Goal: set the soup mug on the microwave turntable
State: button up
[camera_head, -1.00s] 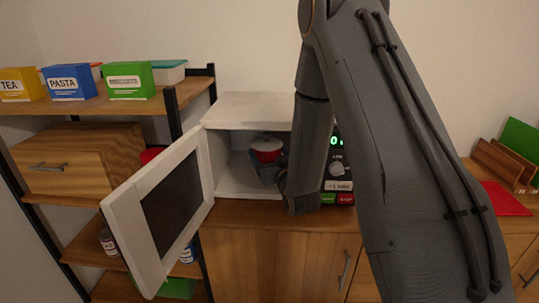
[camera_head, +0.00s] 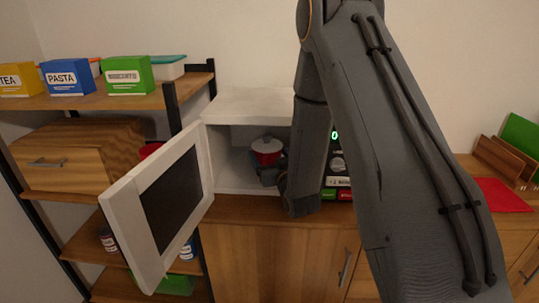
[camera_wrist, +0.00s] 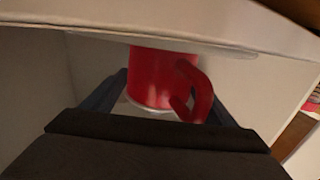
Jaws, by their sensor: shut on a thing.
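The soup mug (camera_head: 267,158) is red with a pale lid on top. It stands upright inside the open white microwave (camera_head: 232,175). In the wrist view the red mug (camera_wrist: 160,78) sits between my two fingers, with its red handle toward me on the right. My gripper (camera_head: 268,172) is shut on the mug and reaches into the microwave through its open front. I cannot tell whether the mug's base touches anything.
The microwave door (camera_head: 165,205) hangs open to the left. A shelf unit (camera_head: 110,108) with food boxes stands left of it. The control panel (camera_head: 338,170) is partly hidden by my arm. A red mat (camera_head: 500,195) lies on the counter at right.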

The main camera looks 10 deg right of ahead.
jog(key=o, duration=1.7)
jog(key=shift+c, duration=0.2)
jog(key=shift+r+p, duration=0.35)
jog(key=shift+r, duration=0.2)
jog(key=shift+s+r, duration=0.15)
jog(key=shift+s, duration=0.15)
jog(key=s+b, duration=0.2)
jog(key=s, duration=0.9)
jog(key=shift+s+d, duration=0.2)
jog(key=shift+d, duration=0.25)
